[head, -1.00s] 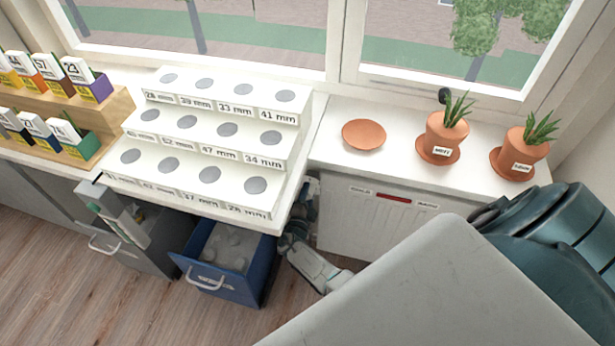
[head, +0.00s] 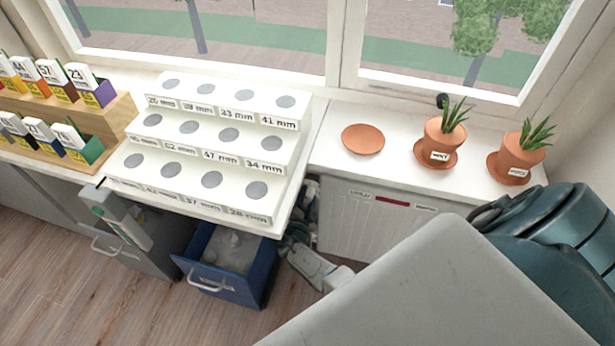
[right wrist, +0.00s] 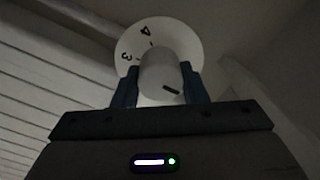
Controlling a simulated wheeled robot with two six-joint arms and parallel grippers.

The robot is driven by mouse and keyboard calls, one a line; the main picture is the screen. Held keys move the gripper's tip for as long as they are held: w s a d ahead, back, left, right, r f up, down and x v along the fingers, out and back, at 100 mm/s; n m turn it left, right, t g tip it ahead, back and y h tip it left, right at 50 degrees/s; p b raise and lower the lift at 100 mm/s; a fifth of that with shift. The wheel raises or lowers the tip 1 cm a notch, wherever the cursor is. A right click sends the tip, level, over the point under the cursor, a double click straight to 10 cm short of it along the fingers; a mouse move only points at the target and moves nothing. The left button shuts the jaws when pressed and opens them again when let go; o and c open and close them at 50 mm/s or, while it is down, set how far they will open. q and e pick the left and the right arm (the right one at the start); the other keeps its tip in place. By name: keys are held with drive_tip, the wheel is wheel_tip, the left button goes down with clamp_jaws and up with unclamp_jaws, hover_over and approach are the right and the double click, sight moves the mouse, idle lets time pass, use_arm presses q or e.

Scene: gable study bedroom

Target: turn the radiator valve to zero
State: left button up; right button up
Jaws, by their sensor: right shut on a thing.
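The radiator valve shows in the right wrist view as a pale round knob (right wrist: 158,64) in front of a white dial (right wrist: 186,36). The numerals 3 and 4 are readable on the left part of the dial. A short black mark is on the lower right of the knob's face. My right gripper (right wrist: 158,82) is shut on the knob, one dark blue finger on each side. In the head view my right gripper (head: 297,236) is small, at the left end of the white radiator (head: 352,222); the valve cannot be made out there.
A white stepped stand (head: 222,188) overhangs just above and left of my right gripper. An open blue drawer (head: 228,275) and an open grey drawer (head: 135,262) stand below it. Potted plants (head: 440,140) and an empty saucer (head: 363,139) sit on the sill above the radiator.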

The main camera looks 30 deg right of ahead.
drive_tip(key=o, duration=1)
drive_tip(key=v, duration=1.1)
drive_tip(key=shift+d+f, duration=0.1)
drive_tip(key=shift+f, duration=0.05)
